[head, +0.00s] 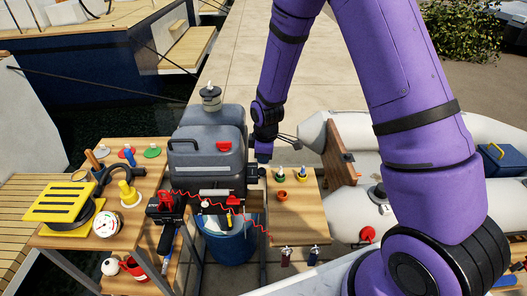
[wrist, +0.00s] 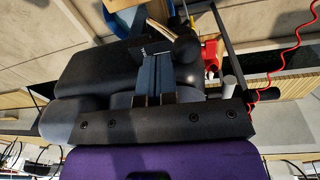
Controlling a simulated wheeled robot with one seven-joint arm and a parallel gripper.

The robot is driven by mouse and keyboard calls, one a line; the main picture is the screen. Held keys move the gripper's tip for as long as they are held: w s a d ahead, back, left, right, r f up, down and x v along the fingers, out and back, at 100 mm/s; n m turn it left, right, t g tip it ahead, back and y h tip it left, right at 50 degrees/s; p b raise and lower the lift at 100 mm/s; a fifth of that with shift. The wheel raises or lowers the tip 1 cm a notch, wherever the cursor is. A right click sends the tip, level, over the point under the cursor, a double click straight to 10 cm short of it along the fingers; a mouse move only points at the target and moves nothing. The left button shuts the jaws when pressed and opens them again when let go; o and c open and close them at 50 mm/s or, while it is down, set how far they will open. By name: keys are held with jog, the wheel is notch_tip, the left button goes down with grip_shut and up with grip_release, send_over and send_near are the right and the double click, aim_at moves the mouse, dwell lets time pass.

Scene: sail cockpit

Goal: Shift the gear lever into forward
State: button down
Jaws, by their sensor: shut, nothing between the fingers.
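The grey outboard motor (head: 207,150) with a red latch stands between the wooden tables. My gripper (head: 262,157) points down close beside its right side. In the wrist view my gripper (wrist: 166,62) has its two blue-grey fingers together, with nothing seen held between them. A dark round knob (wrist: 187,47), which looks like the gear lever's end, is by the fingertips. I cannot tell whether it touches them. The dark motor body (wrist: 95,80) is to the left of the fingers. In the head view I cannot make out the lever or its position.
A red coiled cord (head: 255,224) runs below the motor, over a blue bucket (head: 228,243). The right table (head: 300,210) holds small coloured parts. The left table (head: 70,235) holds a gauge and a yellow-topped item. A grey inflatable boat (head: 315,130) is at right.

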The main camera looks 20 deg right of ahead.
jog(key=shift+s+a+f, duration=0.15)
jog(key=shift+s+a, duration=0.05)
jog(key=shift+s, duration=0.25)
jog(key=shift+s+a+f, duration=0.15)
jog(key=shift+s, duration=0.3)
notch_tip(320, 180, up, 12)
jog(key=d, duration=0.1)
jog(key=shift+r, duration=0.2)
dwell(0.4)
jog(key=shift+s+d+r, duration=0.1)
jog(key=shift+d, duration=0.05)
